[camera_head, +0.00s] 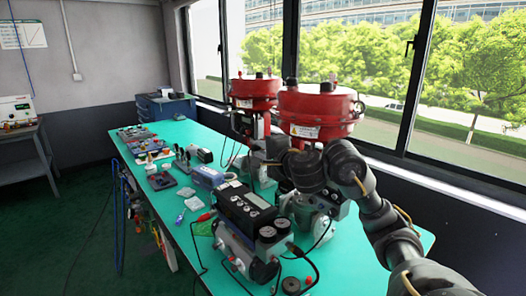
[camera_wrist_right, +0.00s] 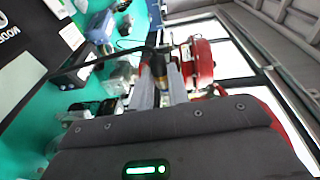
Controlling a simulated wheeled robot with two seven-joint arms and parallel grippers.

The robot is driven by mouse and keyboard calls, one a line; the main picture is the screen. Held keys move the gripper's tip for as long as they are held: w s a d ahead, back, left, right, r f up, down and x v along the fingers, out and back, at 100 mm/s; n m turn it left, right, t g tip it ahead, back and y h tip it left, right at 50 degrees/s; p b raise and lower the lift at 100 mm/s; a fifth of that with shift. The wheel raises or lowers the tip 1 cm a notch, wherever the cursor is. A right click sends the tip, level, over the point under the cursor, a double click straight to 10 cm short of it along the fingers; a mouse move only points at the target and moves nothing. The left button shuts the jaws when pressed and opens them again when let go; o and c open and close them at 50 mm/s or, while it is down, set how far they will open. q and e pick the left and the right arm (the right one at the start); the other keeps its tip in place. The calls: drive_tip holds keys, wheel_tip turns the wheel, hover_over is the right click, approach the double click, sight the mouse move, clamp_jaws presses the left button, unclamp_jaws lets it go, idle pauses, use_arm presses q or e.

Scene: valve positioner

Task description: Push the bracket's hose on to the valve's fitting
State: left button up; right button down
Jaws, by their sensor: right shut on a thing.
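Two red valve actuators stand on the teal table: the nearer one (camera_head: 318,108) on a grey valve body (camera_head: 312,205), the other (camera_head: 253,90) behind it. A red housing (camera_wrist_right: 197,62) also shows in the right wrist view, just right of the fingers. My right gripper (camera_wrist_right: 160,80) is shut on a dark hose end (camera_wrist_right: 158,62) with a brownish part; the black hose (camera_wrist_right: 112,54) runs off to the left. In the head view the right gripper (camera_head: 268,160) is in front of the valves, its fingertips mostly hidden. The valve's fitting and the bracket cannot be made out. My left gripper is out of view.
A black and grey unit with gauges (camera_head: 245,210) and cables stands at the table's near side. A blue-grey box (camera_head: 208,177) and small parts lie beyond it. Windows line the right side. Bare table (camera_head: 345,262) shows at the near right.

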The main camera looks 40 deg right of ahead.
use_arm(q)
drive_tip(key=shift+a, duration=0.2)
use_arm(e)
drive_tip(key=shift+d, duration=0.1)
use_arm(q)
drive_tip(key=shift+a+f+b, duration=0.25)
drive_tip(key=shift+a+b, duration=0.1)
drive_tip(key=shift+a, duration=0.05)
use_arm(e)
drive_tip(key=shift+d, duration=0.2)
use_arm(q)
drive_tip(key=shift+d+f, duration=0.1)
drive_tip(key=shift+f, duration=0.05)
use_arm(e)
drive_tip(key=shift+d, duration=0.15)
drive_tip(key=c, duration=1.6)
unclamp_jaws()
drive_tip(key=shift+c, duration=0.2)
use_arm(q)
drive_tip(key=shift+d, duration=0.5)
use_arm(e)
drive_tip(key=o, duration=0.4)
